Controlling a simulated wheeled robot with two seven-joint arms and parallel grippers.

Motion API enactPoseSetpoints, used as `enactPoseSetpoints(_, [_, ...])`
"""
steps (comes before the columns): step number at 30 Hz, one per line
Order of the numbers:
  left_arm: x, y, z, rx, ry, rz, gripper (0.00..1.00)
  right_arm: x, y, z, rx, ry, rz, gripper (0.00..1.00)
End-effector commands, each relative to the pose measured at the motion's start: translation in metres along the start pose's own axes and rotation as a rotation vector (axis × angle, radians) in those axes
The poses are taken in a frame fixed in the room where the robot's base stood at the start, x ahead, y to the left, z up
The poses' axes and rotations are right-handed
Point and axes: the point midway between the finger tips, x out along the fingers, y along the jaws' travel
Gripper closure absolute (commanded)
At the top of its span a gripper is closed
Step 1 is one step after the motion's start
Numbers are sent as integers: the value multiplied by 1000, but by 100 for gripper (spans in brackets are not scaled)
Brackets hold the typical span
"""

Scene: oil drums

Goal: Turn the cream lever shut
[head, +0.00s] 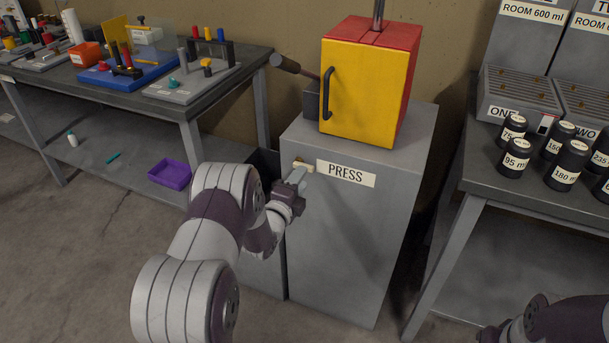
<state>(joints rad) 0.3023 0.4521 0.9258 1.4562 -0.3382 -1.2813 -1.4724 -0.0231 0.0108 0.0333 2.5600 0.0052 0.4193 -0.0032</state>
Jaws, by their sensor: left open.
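The cream lever (303,166) is small and sits on the front of the grey press cabinet (345,230), just left of the PRESS label (346,173). My left gripper (298,175) is at the lever, just below and in front of it. It is open, and its fingers partly hide the lever. I cannot tell whether the fingers touch the lever. My right arm shows only in part at the bottom right, and its gripper is out of view.
A yellow-doored red box (366,85) stands on the cabinet, with a dark-handled bar (287,64) at its left. A bench with tools (190,95) is at the left. A table with several black canisters (515,158) is at the right.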

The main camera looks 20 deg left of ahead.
Motion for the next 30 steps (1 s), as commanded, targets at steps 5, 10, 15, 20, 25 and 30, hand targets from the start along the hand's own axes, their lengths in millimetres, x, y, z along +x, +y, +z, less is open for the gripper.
enactPoseSetpoints(5, [28,1,0,0,-1,1,57,3,0,0,0,0,0,100])
enactPoseSetpoints(10, [36,0,0,-1,-1,1,57,3,0,0,0,0,0,100])
enactPoseSetpoints(15, [36,0,0,-2,-1,2,57,3,0,0,0,0,0,100])
enactPoseSetpoints(20, [36,0,0,-2,-1,2,100,3,0,0,0,0,0,100])
enactPoseSetpoints(25, [36,0,0,-3,-1,2,100,3,0,0,0,0,0,100])
enactPoseSetpoints(30, [35,-1,0,-31,-2,2,100,4,0,0,0,0,0,100])
